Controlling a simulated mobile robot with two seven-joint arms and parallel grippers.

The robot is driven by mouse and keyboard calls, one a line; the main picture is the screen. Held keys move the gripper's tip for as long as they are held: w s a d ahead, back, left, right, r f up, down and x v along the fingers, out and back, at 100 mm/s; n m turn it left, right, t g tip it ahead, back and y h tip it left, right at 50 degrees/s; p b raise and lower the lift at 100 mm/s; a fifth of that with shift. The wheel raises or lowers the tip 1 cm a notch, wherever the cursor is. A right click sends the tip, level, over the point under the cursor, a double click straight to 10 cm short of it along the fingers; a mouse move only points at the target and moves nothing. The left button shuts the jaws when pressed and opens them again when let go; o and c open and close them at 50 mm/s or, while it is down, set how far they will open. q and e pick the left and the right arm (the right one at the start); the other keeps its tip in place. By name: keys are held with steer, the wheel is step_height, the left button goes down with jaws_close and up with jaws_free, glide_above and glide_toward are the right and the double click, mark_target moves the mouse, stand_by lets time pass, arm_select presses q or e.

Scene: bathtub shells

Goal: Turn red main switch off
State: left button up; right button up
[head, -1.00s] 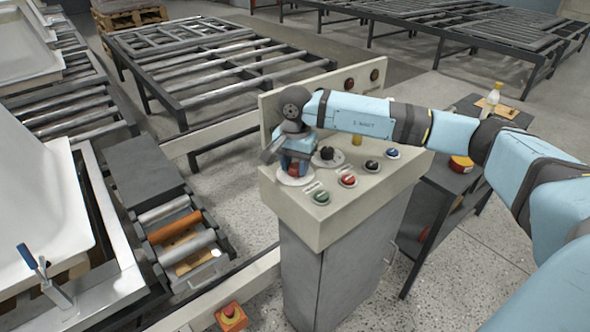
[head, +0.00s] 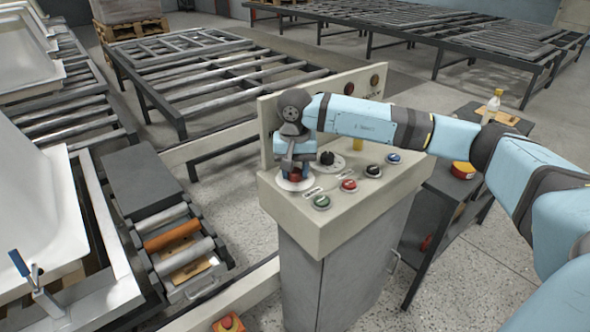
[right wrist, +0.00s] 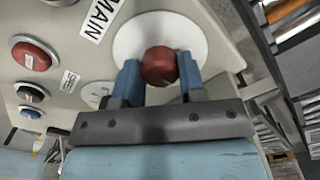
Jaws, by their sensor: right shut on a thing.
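The red main switch (right wrist: 159,66) is a red knob on a round white plate, beside a label reading MAIN in the right wrist view. In the head view the red main switch (head: 295,175) sits at the left end of the control console's sloping top, partly covered by my gripper. My right gripper (right wrist: 158,82) has its two blue fingers on either side of the knob, shut on it. In the head view my right gripper (head: 293,168) points down onto the switch. My left gripper is not in view.
The console (head: 330,227) also carries a green button (head: 321,202), a red button (head: 349,185), black and blue knobs. A dark side table (head: 447,197) with a bottle stands to the right. Roller conveyors and white bathtub shells (head: 35,200) lie to the left.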

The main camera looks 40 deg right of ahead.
mark_target(295, 170)
steer(key=o, duration=0.9)
steer(key=shift+r, duration=0.1)
arm_select(q)
steer(key=shift+p, duration=0.5)
arm_select(e)
steer(key=shift+r, duration=6.85)
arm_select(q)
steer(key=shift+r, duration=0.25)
